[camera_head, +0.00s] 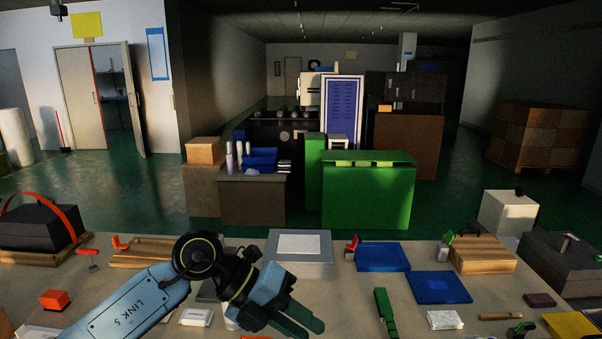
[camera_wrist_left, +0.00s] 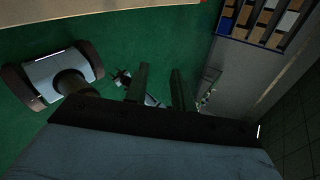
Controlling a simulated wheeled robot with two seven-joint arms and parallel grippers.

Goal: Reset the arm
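My left arm comes in from the left in the head view, over the near part of the bench (camera_head: 225,248). My left gripper (camera_head: 306,323) points down to the right, near the bottom edge. In the left wrist view its two dark fingers (camera_wrist_left: 160,88) stand apart with nothing held between them. Beyond them is green floor and a grey surface. My right arm and gripper are not in view. No press can be made out for certain on the bench.
On the bench are a grey box (camera_head: 300,265), blue trays (camera_head: 382,258) (camera_head: 439,288), a wooden block (camera_head: 482,256), a green tool (camera_head: 386,315), a white packet (camera_head: 444,320) and an orange block (camera_head: 55,300). Green cabinets (camera_head: 367,195) stand beyond.

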